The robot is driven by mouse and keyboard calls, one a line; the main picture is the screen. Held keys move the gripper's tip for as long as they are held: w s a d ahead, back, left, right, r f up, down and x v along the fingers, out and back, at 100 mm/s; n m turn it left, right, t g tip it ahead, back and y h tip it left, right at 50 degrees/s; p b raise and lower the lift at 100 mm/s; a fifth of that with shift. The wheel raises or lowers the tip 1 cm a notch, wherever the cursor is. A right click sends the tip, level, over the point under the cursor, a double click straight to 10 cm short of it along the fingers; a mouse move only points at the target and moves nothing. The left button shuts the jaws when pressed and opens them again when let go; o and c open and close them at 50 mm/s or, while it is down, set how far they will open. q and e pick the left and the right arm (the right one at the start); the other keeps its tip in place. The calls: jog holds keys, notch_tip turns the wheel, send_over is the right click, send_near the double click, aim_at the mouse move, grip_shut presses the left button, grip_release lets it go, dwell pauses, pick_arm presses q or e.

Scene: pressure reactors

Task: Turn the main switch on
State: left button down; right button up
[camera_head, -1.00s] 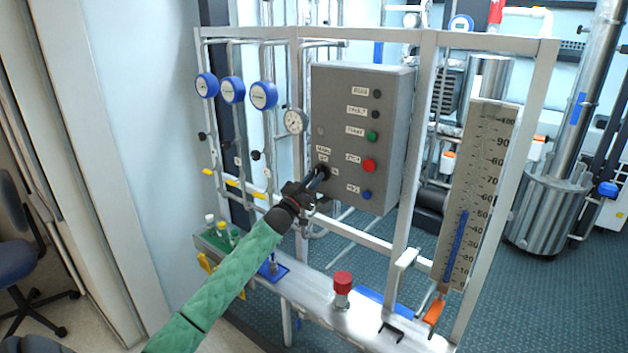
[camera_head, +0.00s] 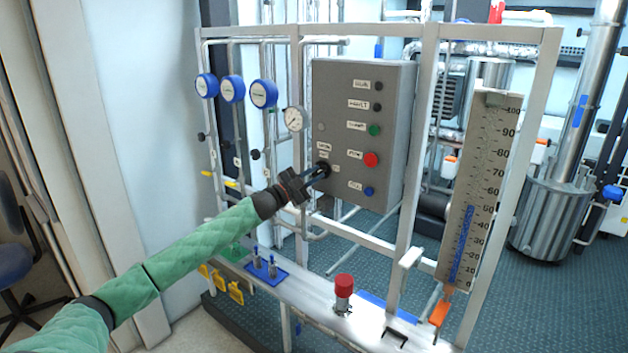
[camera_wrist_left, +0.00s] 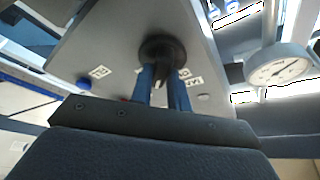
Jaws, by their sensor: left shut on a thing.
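The grey control box (camera_head: 386,100) stands in the middle of the white frame, with labelled buttons on its face. The main switch (camera_head: 324,168) is a black rotary knob at the lower left of that face. My left gripper (camera_head: 318,173) reaches it from the left and is shut on the knob. In the left wrist view the round black base of the switch (camera_wrist_left: 161,46) shows, with the blue fingers (camera_wrist_left: 163,85) on either side of its handle. The fingers partly hide the handle, and I cannot tell its exact setting. My right gripper is not in view.
A red-capped valve (camera_head: 344,285) stands on the lower beam. A scaled column (camera_head: 482,190) is to the right. Buttons, including a red one (camera_head: 371,159), lie close to the gripper.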

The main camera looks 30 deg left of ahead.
pick_arm(q)
jog(key=shift+r+m+g+h, duration=0.1)
jog(key=shift+m+g+h, duration=0.3)
jog(key=shift+m, duration=0.8)
jog(key=shift+m+g, duration=0.4)
jog(key=shift+m, duration=0.6)
jog(key=shift+r+m+g+p, duration=0.15)
jog(key=shift+m+g+p, duration=0.45)
jog(key=shift+m+p, duration=0.45)
jog(key=shift+m+g+p, duration=0.4)
jog(key=shift+m+p, duration=0.15)
jog(key=shift+m, duration=0.7)
jog(key=shift+f, duration=0.2)
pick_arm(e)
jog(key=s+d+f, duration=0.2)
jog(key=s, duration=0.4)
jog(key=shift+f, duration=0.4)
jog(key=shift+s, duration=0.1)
pick_arm(q)
jog(key=c, duration=1.3)
grip_release()
jog(key=shift+c, duration=0.2)
